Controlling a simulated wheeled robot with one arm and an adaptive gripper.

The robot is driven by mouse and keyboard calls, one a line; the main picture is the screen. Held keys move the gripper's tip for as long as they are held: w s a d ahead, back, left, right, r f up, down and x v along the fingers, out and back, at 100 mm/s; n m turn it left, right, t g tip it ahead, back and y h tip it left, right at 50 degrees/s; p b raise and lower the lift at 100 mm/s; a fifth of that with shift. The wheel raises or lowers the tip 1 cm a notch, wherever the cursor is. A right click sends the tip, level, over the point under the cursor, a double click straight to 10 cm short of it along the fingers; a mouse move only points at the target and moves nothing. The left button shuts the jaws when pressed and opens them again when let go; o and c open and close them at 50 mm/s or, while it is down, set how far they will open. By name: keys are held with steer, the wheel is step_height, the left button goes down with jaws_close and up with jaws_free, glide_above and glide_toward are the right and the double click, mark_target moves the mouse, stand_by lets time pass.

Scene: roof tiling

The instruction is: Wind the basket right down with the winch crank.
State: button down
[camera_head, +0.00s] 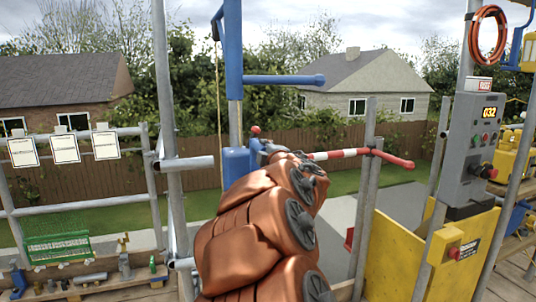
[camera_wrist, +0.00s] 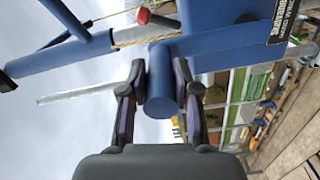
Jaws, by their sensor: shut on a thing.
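The blue winch (camera_head: 236,161) sits on the upright post, with a red knob (camera_head: 255,130) above it. The red knob also shows at the top of the wrist view (camera_wrist: 143,15). My gripper (camera_wrist: 160,92) is shut around a blue cylindrical grip (camera_wrist: 160,104), which I take to be the crank's handle; one finger is on each side of it. In the head view my arm hides most of the gripper and crank. I cannot make out a basket on the rope.
A grey control box (camera_head: 472,150) reading 032 and a yellow panel (camera_head: 395,250) stand at right. Scaffold poles (camera_head: 168,120) rise close to my arm. A red-and-white bar (camera_head: 345,153) lies just beyond it. A green mesh container (camera_head: 57,248) sits at far left.

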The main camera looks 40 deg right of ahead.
steer(key=shift+w+a+r+y, duration=0.2)
steer(key=shift+a+r+y, duration=0.1)
steer(key=shift+a, duration=0.2)
steer(key=c, duration=1.2)
jaws_free()
steer(key=shift+a+n, duration=0.15)
steer(key=shift+n, duration=0.15)
steer(key=shift+o, duration=0.6)
steer(key=shift+w+a, duration=0.1)
steer(key=shift+a, duration=0.05)
steer(key=shift+o, duration=1.2)
steer(key=shift+d+f, duration=0.15)
steer(key=shift+d, duration=0.15)
steer(key=shift+s+d, duration=0.1)
steer(key=shift+s, duration=0.1)
steer(key=shift+f, duration=0.1)
steer(key=shift+s, duration=0.45)
steer(key=v, duration=1.1)
steer(key=shift+a, duration=0.25)
